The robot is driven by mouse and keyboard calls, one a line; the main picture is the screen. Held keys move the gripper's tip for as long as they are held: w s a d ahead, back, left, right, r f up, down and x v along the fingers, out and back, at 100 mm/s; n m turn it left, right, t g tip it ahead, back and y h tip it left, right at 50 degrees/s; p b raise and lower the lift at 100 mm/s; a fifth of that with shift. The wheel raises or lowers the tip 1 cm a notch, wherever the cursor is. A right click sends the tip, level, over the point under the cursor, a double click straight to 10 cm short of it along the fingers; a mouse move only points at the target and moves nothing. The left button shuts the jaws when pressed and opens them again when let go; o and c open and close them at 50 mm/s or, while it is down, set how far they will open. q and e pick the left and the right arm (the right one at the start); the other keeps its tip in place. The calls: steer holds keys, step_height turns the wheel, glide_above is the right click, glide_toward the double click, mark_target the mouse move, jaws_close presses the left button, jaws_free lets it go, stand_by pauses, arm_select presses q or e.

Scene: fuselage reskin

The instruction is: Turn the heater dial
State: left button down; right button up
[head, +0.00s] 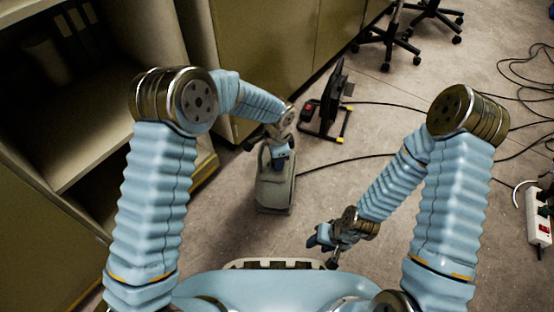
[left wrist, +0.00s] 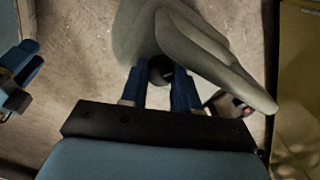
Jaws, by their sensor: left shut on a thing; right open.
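The grey-green heater (head: 276,194) stands on the floor in the middle of the head view, with a loop-like handle on top. In the left wrist view its grey body (left wrist: 140,30) fills the top centre and a long part slants to the right. A dark round dial (left wrist: 160,69) sits between my left gripper's two blue fingers. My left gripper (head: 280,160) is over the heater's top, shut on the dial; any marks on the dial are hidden. My right gripper (head: 325,245) is open and empty, low over the floor right of the heater. It also shows in the left wrist view (left wrist: 17,80).
A black panel with yellow feet (head: 334,105) and a red part stands behind the heater. Open shelving (head: 80,130) and cabinets line the left. Cables cross the floor to a white power strip (head: 538,220). Office chairs (head: 390,45) stand at the back.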

arm_select(q)
steer(key=n, duration=0.3)
steer(key=shift+n, duration=2)
steer(key=c, duration=0.8)
jaws_free()
